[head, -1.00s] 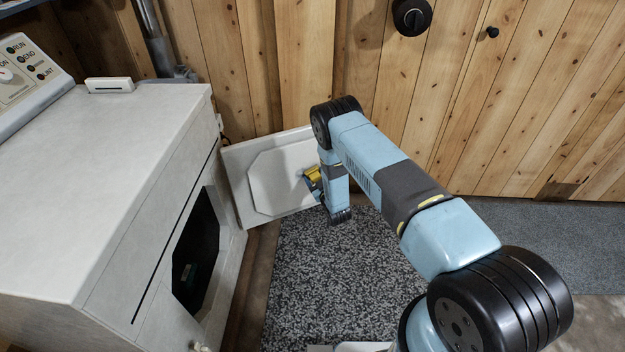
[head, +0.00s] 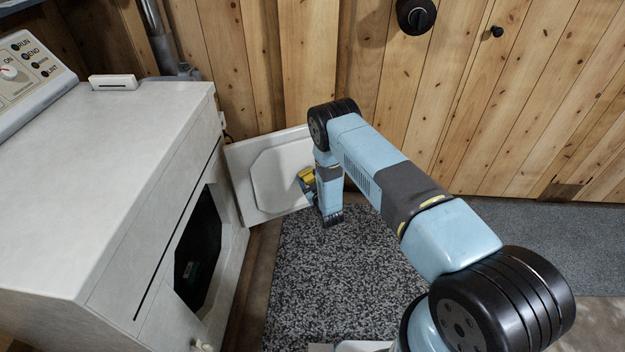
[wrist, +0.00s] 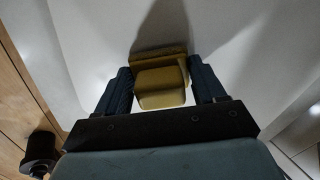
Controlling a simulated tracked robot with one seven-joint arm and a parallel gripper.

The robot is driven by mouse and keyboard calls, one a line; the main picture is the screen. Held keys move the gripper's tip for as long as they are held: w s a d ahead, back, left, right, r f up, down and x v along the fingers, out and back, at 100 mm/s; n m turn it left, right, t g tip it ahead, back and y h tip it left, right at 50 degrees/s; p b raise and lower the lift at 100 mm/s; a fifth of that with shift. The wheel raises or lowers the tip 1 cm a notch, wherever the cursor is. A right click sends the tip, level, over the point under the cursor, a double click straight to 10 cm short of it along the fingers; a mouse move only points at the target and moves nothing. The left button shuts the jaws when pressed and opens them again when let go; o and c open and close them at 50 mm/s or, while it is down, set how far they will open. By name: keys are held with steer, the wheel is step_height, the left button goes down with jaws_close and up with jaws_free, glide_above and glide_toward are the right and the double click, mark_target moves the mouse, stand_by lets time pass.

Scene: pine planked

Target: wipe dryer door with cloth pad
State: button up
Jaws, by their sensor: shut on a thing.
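The dryer door (head: 268,180) stands open at the far end of the dryer, a white panel with a raised eight-sided middle. Its white face (wrist: 105,40) fills most of the wrist view. My gripper (head: 309,187) is at the right part of the door, partly hidden by my arm. In the wrist view my gripper (wrist: 160,88) is shut on the yellow cloth pad (wrist: 161,88), one dark finger on each side. The pad (head: 306,175) is at the door face and looks to be against it, with a shadow beyond it; firm contact is hard to tell.
The white dryer (head: 120,170) stands at left, its dark opening (head: 198,250) facing the speckled mat (head: 330,280). A plank wall (head: 460,100) with a black knob (head: 413,15) is behind. The grey floor covering (head: 540,245) at right is clear.

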mark_target(290, 178)
steer(key=shift+s+a, duration=0.5)
steer(key=shift+a, duration=0.55)
steer(key=shift+s+a, duration=0.5)
steer(key=shift+a, duration=0.6)
steer(key=shift+s+a, duration=0.5)
steer(key=shift+a, duration=0.55)
steer(key=w+d, duration=0.5)
steer(key=d, duration=0.4)
steer(key=shift+d, duration=0.25)
steer(key=shift+v, duration=3)
steer(key=shift+s, duration=0.1)
steer(key=shift+v, duration=1.4)
